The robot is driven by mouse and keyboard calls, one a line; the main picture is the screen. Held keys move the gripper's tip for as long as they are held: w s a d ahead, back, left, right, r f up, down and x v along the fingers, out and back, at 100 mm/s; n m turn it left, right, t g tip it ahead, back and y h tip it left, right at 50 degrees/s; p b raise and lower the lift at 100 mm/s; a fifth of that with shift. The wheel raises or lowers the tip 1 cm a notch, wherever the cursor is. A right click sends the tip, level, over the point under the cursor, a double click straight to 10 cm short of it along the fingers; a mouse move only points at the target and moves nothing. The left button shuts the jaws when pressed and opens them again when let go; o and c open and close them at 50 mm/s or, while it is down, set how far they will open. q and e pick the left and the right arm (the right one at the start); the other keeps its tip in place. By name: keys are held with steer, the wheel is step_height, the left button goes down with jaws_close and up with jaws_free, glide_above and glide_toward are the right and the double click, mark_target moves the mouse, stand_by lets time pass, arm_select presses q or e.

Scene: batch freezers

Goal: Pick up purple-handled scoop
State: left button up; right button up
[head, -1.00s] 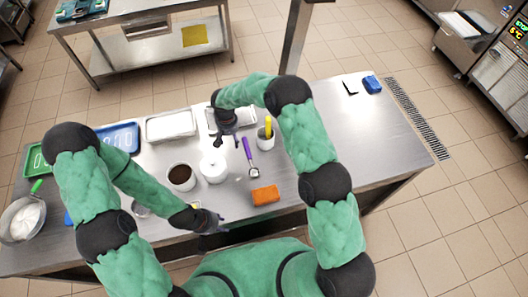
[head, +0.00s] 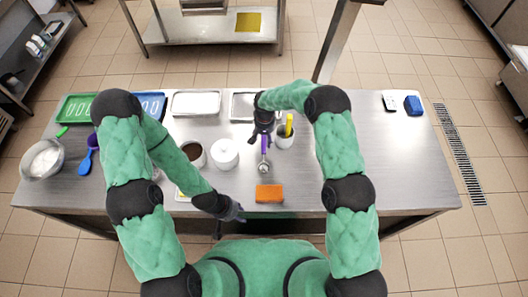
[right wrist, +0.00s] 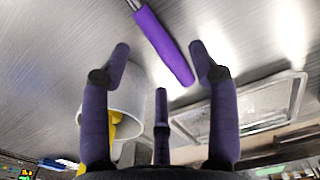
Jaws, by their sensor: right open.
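The purple-handled scoop (head: 264,167) lies on the steel table, its metal bowl toward me and its handle pointing away. My right gripper (head: 263,127) is above the far end of the handle and partly hides it. In the right wrist view, the purple handle (right wrist: 165,47) lies between and beyond the spread fingers of my right gripper (right wrist: 159,58), which are open and empty. Whether they touch the handle I cannot tell. My left gripper (head: 234,212) hangs near the table's front edge, away from the scoop; its fingers are too small to read.
A white container (head: 285,141) with a yellow-handled tool stands just right of the scoop. A white jar (head: 225,156) and a brown-filled cup (head: 201,159) stand left. An orange block (head: 269,194) lies in front. A metal tray (head: 236,106) lies behind.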

mark_target(265, 143)
steer(key=shift+w+d+f+b, duration=0.1)
steer(key=shift+f+b, duration=0.1)
steer(key=shift+f, duration=1)
steer(key=shift+w+d+f+b, duration=0.1)
steer(key=shift+f+b, duration=0.05)
steer(key=shift+f, duration=1)
jaws_close()
